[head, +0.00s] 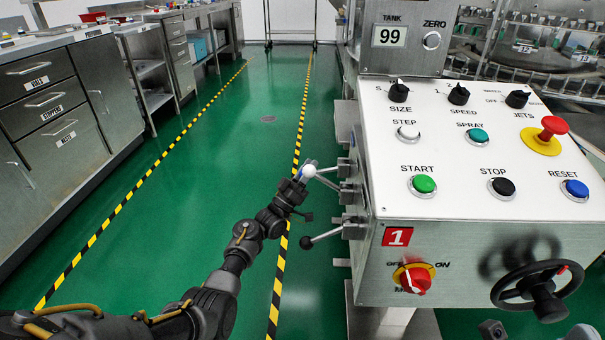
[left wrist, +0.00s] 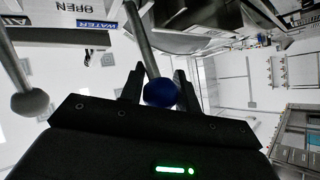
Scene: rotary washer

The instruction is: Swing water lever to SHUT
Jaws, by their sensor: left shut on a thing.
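The water lever ends in a blue ball knob (left wrist: 160,93), with its rod running up to the machine in the left wrist view. My left gripper (left wrist: 158,88) is shut on this knob, which sits between its two fingers. In the head view my left gripper (head: 301,178) is at the machine's left side, and its hold is partly hidden by a white lever knob (head: 309,170). A blue WATER label (left wrist: 97,25) and the word OPEN show upside down in the left wrist view. I cannot read a SHUT mark. My right gripper is not clearly visible.
A dark-knobbed lever (head: 307,243) sticks out lower on the machine's left side. The control panel (head: 450,140) is to the right. The green floor is open to the left, before steel cabinets (head: 60,110).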

